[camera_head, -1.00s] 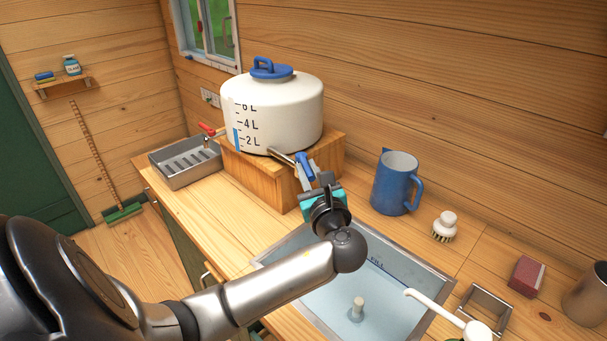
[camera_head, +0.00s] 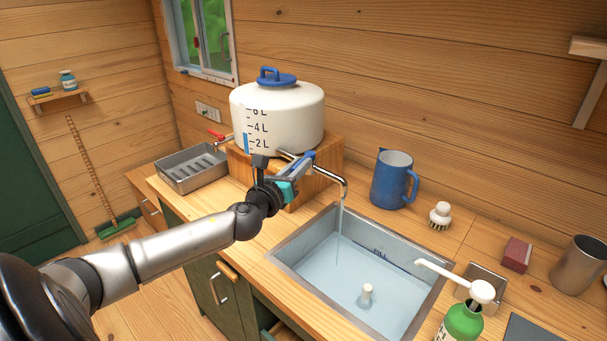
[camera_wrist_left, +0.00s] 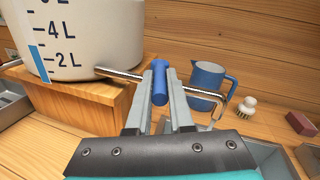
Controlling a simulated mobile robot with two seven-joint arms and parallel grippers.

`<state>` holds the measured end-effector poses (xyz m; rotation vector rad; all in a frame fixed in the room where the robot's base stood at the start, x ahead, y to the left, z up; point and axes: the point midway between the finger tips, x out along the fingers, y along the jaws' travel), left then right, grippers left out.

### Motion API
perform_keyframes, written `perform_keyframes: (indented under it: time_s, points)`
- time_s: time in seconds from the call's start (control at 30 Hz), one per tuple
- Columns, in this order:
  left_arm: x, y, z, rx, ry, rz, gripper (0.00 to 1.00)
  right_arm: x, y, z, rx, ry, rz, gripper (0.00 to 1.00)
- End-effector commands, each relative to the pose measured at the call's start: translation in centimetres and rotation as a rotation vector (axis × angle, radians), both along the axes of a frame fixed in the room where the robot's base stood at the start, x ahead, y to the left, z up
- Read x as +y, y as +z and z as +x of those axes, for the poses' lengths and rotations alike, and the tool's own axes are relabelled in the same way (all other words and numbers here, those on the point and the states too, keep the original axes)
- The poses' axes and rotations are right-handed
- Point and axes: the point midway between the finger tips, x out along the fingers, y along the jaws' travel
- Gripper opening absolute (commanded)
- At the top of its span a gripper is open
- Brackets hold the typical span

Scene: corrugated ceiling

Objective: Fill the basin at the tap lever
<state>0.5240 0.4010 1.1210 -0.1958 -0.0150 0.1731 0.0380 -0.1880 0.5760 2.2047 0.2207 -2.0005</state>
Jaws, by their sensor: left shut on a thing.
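The white tank (camera_head: 280,118) with a blue lid stands on a wooden block (camera_head: 322,168). A metal spout (camera_head: 335,173) runs from it and bends down over the basin (camera_head: 288,267). A thin stream of water (camera_head: 340,225) falls from the spout into the basin. The basin floor looks pale blue; a FILL mark (camera_head: 379,251) shows on its far wall. A pale plug (camera_head: 367,292) stands upright in it. My left gripper (camera_head: 293,170) is shut on the blue tap lever (camera_wrist_left: 160,84), which sits between its fingers in the left wrist view. My right gripper is not in view.
A drain tray (camera_head: 192,168) with a red-handled tap (camera_head: 217,135) is left.

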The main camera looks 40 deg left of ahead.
Motion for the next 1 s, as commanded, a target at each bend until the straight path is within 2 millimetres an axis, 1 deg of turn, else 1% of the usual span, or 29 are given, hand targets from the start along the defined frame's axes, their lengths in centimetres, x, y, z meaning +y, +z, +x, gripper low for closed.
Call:
perform_keyframes:
  time_s: [0.03,0.1,0.4,0.67,1.0]
  points:
    - [0.3,-0.6,-0.1,0.002,-0.030,0.005,0.00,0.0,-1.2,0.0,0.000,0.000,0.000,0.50]
    - [0.4,-0.7,-0.1,0.002,-0.072,0.005,0.00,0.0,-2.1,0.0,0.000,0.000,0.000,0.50]
    - [0.7,-0.5,-0.1,0.001,-0.208,0.001,0.00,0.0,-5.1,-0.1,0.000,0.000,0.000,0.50]
    - [0.8,-0.3,-0.1,0.000,-0.263,-0.002,0.00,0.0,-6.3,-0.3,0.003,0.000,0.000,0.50]
    - [0.8,0.0,-0.1,0.000,-0.276,-0.001,0.00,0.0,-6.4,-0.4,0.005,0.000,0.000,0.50]
